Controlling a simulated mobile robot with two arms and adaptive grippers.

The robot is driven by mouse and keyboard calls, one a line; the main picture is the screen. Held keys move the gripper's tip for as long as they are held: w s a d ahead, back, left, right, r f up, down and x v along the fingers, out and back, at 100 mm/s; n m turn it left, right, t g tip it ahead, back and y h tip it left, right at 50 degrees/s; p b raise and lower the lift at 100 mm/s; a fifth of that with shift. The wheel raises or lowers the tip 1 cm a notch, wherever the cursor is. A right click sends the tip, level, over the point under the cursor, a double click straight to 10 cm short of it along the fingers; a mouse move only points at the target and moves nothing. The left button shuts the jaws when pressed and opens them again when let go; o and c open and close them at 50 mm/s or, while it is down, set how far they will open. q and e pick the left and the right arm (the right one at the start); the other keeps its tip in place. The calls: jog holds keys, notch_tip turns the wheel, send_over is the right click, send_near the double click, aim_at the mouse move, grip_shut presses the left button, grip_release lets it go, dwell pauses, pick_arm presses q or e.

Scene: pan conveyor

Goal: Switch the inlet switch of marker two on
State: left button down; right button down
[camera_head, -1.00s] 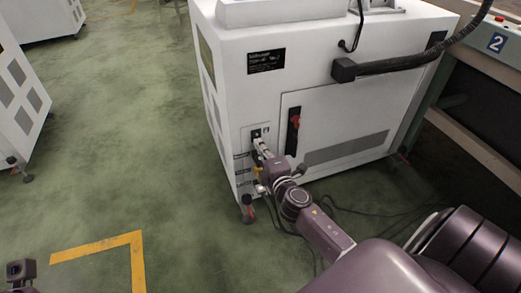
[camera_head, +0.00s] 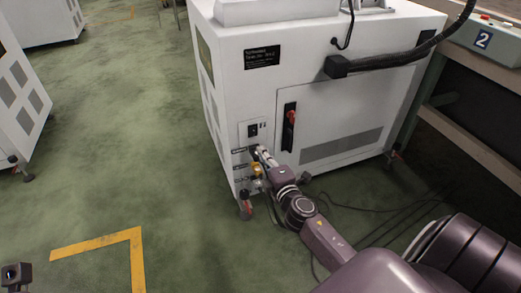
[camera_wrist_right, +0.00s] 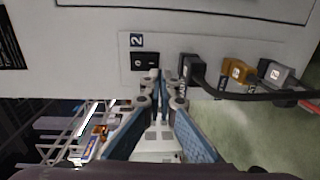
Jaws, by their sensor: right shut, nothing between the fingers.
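The inlet switch is a small black rocker on the lower front left of the white machine (camera_head: 350,110), in the head view (camera_head: 252,130). It also shows in the right wrist view as a black switch (camera_wrist_right: 139,62) beside a label "2". I cannot tell which way the rocker is pressed. My right gripper (camera_head: 262,152) is shut and empty, just below the switch. In the right wrist view its fingertips (camera_wrist_right: 163,76) lie just right of the switch, near a black plug; I cannot tell if they touch the panel. A dark part of mine (camera_head: 16,275) shows at the lower left.
Below the switch sit a black plug (camera_wrist_right: 191,68), a yellow plug (camera_wrist_right: 237,72) and a grey plug (camera_wrist_right: 275,75) with cables. Loose cables lie on the floor by the machine. The green floor at left is open.

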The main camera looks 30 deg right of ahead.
jog(key=f+v, duration=0.1)
jog(key=v, duration=0.6)
jog(key=shift+s+f, duration=0.25)
jog(key=shift+s, duration=0.2)
jog(key=shift+a, duration=0.1)
